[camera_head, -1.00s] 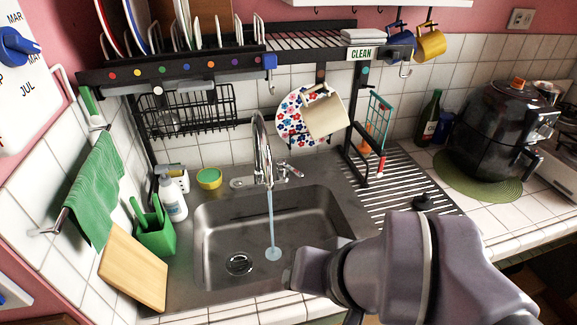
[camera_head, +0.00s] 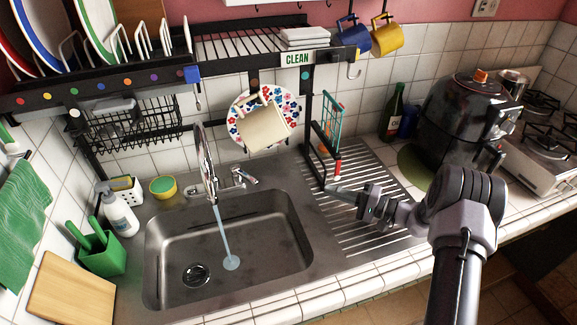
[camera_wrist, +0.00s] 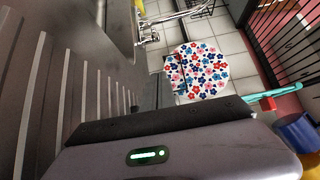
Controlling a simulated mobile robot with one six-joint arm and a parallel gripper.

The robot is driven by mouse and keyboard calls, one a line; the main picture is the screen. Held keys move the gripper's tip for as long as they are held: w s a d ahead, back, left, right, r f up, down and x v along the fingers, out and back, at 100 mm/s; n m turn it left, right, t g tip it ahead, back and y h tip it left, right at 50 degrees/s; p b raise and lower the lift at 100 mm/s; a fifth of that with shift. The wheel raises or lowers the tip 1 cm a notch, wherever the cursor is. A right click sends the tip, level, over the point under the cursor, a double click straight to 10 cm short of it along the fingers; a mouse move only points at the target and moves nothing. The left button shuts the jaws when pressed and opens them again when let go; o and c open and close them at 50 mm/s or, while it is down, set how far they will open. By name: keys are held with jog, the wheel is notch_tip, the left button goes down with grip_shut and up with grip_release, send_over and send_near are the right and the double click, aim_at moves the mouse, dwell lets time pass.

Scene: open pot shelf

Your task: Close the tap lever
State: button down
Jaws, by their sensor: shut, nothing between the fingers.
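The chrome tap (camera_head: 207,165) stands at the back of the steel sink, and a stream of water (camera_head: 223,235) runs from its spout into the basin. The tap lever (camera_head: 241,177) is at the right of the tap base and points up and to the right. In the wrist view the lever (camera_wrist: 150,39) shows small near the top. My gripper (camera_head: 332,188) is above the ribbed drainboard, to the right of the lever and apart from it. It is shut and empty. Its fingertips are not clear in the wrist view.
A black rack post and a teal rack with a red-tipped item (camera_head: 337,166) stand just behind my gripper. A flowered plate (camera_head: 286,103) and cream mug (camera_head: 265,128) hang above the lever. The drainboard (camera_head: 375,230) is bare in front. A dark pot (camera_head: 462,118) stands at right.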

jog(key=shift+w+f, duration=0.2)
jog(key=shift+f, duration=0.05)
jog(key=b, duration=0.3)
send_near(244, 175)
jog(key=w, duration=0.4)
jog(key=w+f, duration=0.1)
jog(key=w, duration=0.1)
jog(key=shift+w, duration=0.35)
jog(key=s+a, duration=0.2)
jog(key=s, duration=0.1)
jog(key=shift+a+r+b, duration=0.1)
jog(key=shift+a+b, duration=0.25)
jog(key=shift+t, duration=0.3)
